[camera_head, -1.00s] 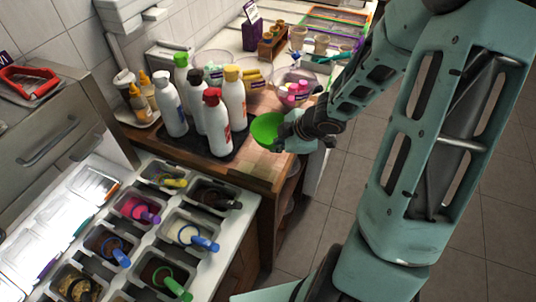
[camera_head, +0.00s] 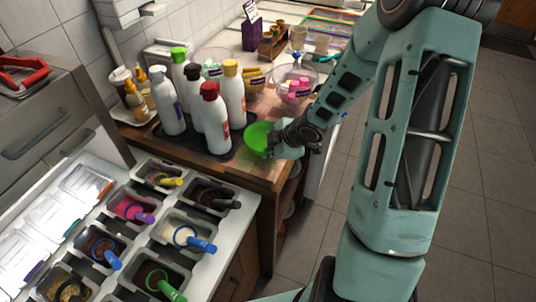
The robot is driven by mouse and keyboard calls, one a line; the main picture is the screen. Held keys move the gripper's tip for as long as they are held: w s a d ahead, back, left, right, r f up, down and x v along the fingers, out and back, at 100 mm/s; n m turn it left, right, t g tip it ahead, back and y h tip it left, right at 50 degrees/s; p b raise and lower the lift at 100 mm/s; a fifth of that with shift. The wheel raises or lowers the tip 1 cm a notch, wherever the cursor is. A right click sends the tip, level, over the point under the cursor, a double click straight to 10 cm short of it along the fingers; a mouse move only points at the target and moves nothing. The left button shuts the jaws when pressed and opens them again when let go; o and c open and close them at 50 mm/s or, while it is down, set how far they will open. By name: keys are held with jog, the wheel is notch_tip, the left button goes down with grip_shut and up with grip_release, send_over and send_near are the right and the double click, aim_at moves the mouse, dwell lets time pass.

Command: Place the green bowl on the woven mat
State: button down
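The green bowl (camera_head: 258,138) is just right of the bottles, over the wooden counter's right part. My gripper (camera_head: 279,139) is at its right rim and appears shut on it; the fingertips are partly hidden. The bowl is tilted, with its inside partly facing the camera. The woven mat (camera_head: 251,166) shows as a pale checked patch on the counter, partly covered by the bowl in this view. I cannot tell whether the bowl touches it.
Several sauce bottles (camera_head: 216,123) stand on a dark tray close left of the bowl. A clear bowl with pink items (camera_head: 294,90) stands behind it. Topping bins (camera_head: 131,209) fill the front left. The wooden counter's edge (camera_head: 258,183) is just in front.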

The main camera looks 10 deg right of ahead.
jog(key=shift+f, duration=0.1)
jog(key=c, duration=2.2)
grip_release()
jog(key=shift+o, duration=0.2)
jog(key=shift+s+d+r, duration=0.1)
jog(key=shift+r, duration=0.35)
jog(key=p+v, duration=0.4)
jog(key=v, duration=0.7)
jog(key=shift+s+p, duration=0.15)
jog(key=shift+p, duration=0.2)
jog(key=shift+d+r, duration=0.1)
